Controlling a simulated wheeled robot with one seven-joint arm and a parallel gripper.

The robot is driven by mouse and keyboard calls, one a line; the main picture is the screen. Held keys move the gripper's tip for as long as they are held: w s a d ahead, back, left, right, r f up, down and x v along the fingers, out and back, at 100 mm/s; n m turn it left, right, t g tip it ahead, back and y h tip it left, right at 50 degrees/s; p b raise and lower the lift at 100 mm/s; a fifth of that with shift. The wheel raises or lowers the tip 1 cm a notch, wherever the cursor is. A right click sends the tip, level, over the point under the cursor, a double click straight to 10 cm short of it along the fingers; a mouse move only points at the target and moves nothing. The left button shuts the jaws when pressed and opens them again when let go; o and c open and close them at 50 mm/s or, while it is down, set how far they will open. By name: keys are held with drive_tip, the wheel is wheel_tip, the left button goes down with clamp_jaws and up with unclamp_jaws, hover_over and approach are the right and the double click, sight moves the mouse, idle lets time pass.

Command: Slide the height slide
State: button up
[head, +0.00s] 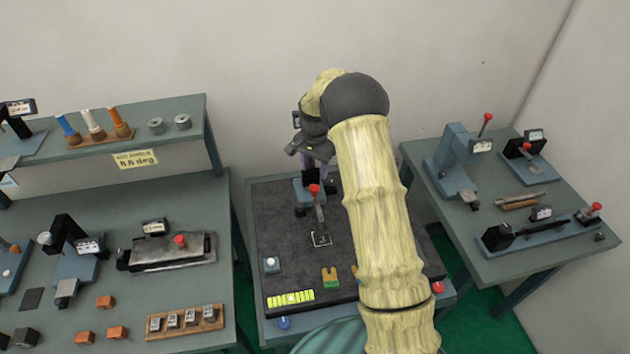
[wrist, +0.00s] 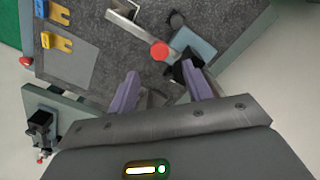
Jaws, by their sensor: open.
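On the dark-topped middle table stands a fixture with a blue block (head: 303,196) and a metal arm ending in a red knob (head: 314,188). Which part is the height slide I cannot tell for sure. In the wrist view the red knob (wrist: 159,50) lies just beyond the fingertips, and the blue block (wrist: 196,46) is to its right. A black part (wrist: 184,66) shows by the right fingertip; whether they touch is unclear. My gripper (wrist: 160,69) has its purple fingers apart, with nothing clearly held between them.
Benches with other fixtures stand left (head: 215,283) and right (head: 505,255). A wall is close behind.

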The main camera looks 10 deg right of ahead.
sight(315, 187)
wheel_tip(315, 187, down, 8)
drive_tip(key=shift+r+p, duration=0.1)
drive_tip(key=shift+p, duration=1.1)
drive_tip(key=c, duration=1.1)
drive_tip(key=shift+r, duration=0.15)
